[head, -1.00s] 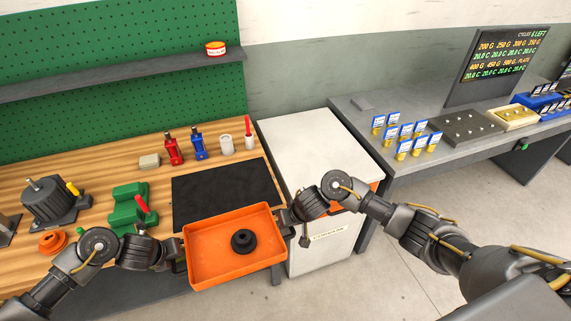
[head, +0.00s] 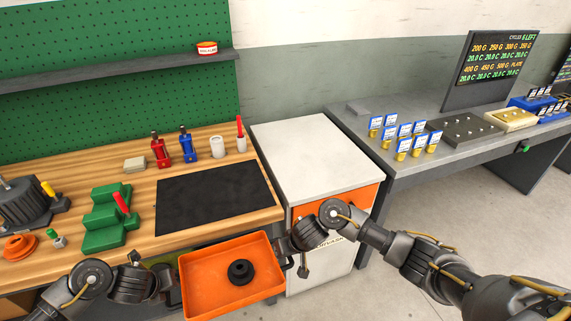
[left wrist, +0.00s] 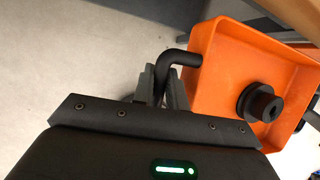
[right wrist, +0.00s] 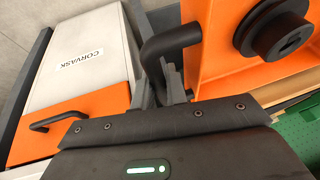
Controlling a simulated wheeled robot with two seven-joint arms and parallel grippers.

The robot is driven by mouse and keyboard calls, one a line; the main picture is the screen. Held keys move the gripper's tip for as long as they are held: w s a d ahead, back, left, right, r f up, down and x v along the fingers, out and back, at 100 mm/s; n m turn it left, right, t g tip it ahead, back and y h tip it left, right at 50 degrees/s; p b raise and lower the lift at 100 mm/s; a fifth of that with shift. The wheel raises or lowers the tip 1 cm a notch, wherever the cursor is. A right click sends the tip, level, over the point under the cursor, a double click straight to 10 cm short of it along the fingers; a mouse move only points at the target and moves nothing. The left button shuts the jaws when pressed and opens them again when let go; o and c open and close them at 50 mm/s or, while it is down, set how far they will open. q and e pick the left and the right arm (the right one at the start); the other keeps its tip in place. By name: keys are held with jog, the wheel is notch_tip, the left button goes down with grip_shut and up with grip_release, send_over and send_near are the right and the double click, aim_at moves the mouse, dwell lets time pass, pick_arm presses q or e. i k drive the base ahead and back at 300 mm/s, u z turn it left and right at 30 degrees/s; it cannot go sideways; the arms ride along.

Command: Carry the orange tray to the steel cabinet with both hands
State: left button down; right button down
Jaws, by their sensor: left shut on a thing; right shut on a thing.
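The orange tray (head: 215,292) hangs in front of the workbench, held between my two grippers, with a black stepped round part (head: 240,271) lying in it. My left gripper (left wrist: 165,85) is shut on the tray's black handle (left wrist: 182,58) at its left side. My right gripper (right wrist: 168,90) is shut on the other black handle (right wrist: 165,42) at its right side. The steel cabinet (head: 314,154) has a pale bare top and an orange drawer front (head: 368,197), and stands right of the workbench. The right arm partly hides its front.
The wooden workbench (head: 235,210) carries a black mat (head: 214,196), a green stepped block (head: 105,215), red and blue tools and a grey motor-like device. A grey table (head: 400,165) with several blue-and-yellow items stands right of the cabinet. Floor is clear at right.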

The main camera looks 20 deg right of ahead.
aim_at(319, 158)
jog(key=u, duration=2.05)
jog(key=k, duration=1.6)
jog(key=z, duration=1.95)
jog(key=i, duration=0.2)
jog(key=z, duration=0.1)
